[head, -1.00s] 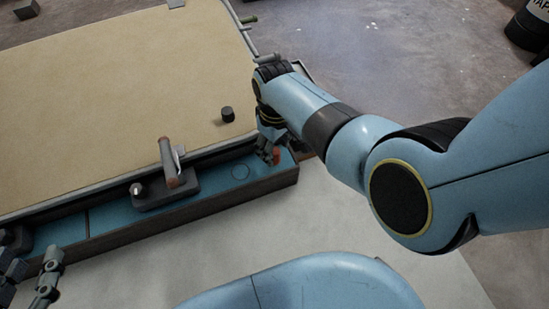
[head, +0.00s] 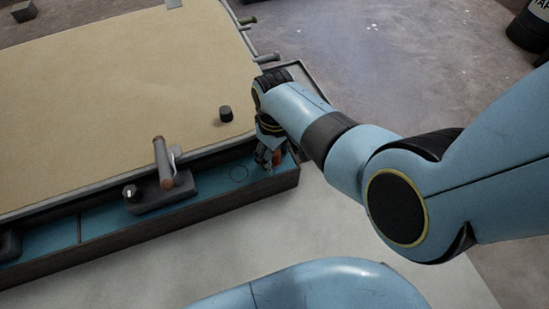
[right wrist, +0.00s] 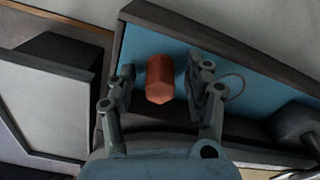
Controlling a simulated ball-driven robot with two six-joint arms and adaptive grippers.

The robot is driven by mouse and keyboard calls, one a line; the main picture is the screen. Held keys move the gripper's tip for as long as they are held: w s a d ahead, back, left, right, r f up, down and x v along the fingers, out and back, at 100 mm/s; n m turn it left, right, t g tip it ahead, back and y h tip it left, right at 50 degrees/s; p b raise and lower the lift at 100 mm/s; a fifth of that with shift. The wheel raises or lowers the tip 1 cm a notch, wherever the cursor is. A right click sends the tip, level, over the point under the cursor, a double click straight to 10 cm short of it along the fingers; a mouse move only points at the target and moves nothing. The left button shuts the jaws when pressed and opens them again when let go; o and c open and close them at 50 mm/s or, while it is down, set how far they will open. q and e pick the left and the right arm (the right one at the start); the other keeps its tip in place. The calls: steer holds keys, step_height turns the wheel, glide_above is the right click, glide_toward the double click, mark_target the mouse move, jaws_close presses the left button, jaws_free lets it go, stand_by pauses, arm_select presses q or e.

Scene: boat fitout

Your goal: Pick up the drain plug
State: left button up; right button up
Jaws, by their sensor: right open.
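The drain plug, which I take to be the orange-red cylinder (right wrist: 160,78), sits in the blue-floored tray (right wrist: 146,45) near its end. In the head view the plug (head: 277,157) is mostly hidden behind my right gripper (head: 269,158). In the right wrist view my right gripper (right wrist: 164,82) is open, with one finger on each side of the plug. Gaps show between the plug and both fingers. My left gripper is not in view.
A dark holder (head: 146,197) with an upright handled tool (head: 163,162) stands farther left in the tray. A tan board (head: 120,100) lies behind the tray, with a small black knob (head: 226,114) on it.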

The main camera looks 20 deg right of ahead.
jaws_close()
stand_by(0.3)
steer(key=shift+r, duration=0.1)
